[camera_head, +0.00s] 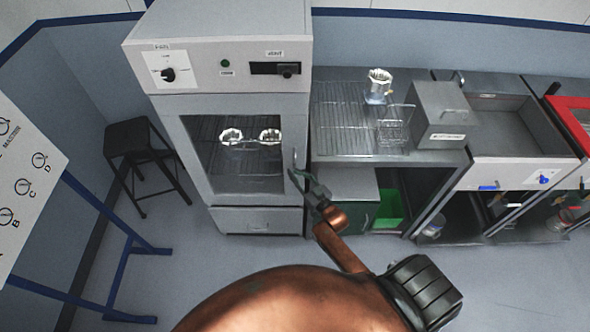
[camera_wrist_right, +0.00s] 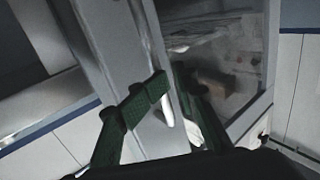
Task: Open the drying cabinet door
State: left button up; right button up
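The drying cabinet (camera_head: 215,28) stands left of centre in the head view, with a dial and a switch on its top panel. Its windowed door (camera_head: 195,150) looks closed; two pale round parts (camera_head: 250,137) show behind the glass. The door handle (camera_head: 294,158) is a thin upright bar at the door's right edge. My right gripper (camera_head: 306,180) is at the handle's lower part. In the right wrist view, the green fingers of my right gripper (camera_wrist_right: 172,80) are close together, with the pale handle (camera_wrist_right: 166,107) between them. My left gripper is not in view.
A wire-rack bench (camera_head: 340,115) with a pale part and a grey box (camera_head: 440,112) stands right of the cabinet. A green bin (camera_head: 390,208) sits below it. A dark stool (camera_head: 140,150) and a blue-framed board (camera_head: 25,185) are at left. Floor before the cabinet is clear.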

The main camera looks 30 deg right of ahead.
jog(key=s+p, duration=0.2)
jog(key=s, duration=0.5)
jog(key=shift+d+p, duration=0.15)
jog(key=shift+p, duration=0.15)
dwell(0.3)
jog(key=shift+c, duration=0.4)
